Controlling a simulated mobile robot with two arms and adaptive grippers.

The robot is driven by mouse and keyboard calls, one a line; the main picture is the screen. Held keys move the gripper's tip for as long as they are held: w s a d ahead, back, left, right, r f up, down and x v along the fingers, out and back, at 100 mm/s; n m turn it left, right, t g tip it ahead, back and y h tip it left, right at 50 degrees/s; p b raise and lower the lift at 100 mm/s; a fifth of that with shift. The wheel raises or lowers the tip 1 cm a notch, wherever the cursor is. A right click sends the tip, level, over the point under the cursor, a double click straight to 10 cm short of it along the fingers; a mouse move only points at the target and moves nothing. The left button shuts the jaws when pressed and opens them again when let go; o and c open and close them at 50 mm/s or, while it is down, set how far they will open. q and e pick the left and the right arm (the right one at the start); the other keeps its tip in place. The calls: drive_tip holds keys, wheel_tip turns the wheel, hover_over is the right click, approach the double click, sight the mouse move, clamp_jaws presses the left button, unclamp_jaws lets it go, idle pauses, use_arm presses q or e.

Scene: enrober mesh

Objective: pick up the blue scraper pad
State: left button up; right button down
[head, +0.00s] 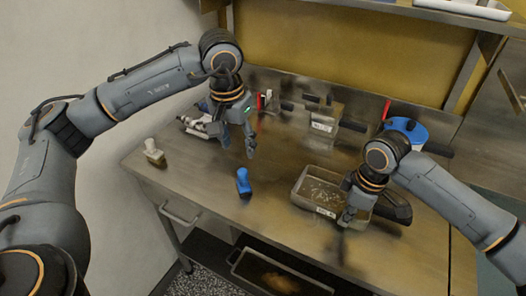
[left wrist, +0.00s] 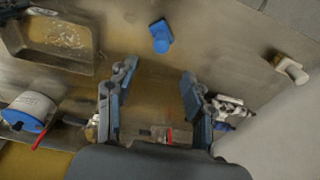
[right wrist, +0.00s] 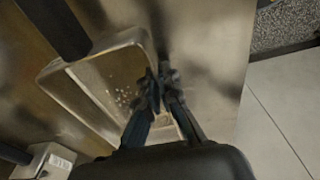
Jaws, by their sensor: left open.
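The blue scraper pad (head: 244,182) stands on the steel table near its front edge, left of the tray. It also shows in the left wrist view (left wrist: 161,37), past the fingertips. My left gripper (head: 238,146) is open and empty, above and behind the pad in the head view, apart from it. Its two fingers are spread wide in the left wrist view (left wrist: 158,72). My right gripper (head: 344,220) is over the front of the metal tray. Its fingertips lie together in the right wrist view (right wrist: 160,78), with nothing seen between them.
The metal tray (head: 301,192) holds small pale bits. A small bottle (head: 154,153) with a pale cap stands at the table's left end. A blue-and-white round container (head: 407,129) and a labelled metal box (head: 323,124) stand at the back. The table around the pad is clear.

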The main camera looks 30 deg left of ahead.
sight(242, 171)
use_arm(q)
drive_tip(key=f, duration=0.4)
drive_tip(key=w+f, duration=0.1)
drive_tip(key=f, duration=0.1)
drive_tip(key=shift+a+f, duration=0.15)
drive_tip(key=shift+f, duration=0.15)
drive_tip(key=f, duration=0.5)
drive_tip(key=shift+w+f, duration=0.1)
drive_tip(key=shift+w, duration=0.1)
clamp_jaws()
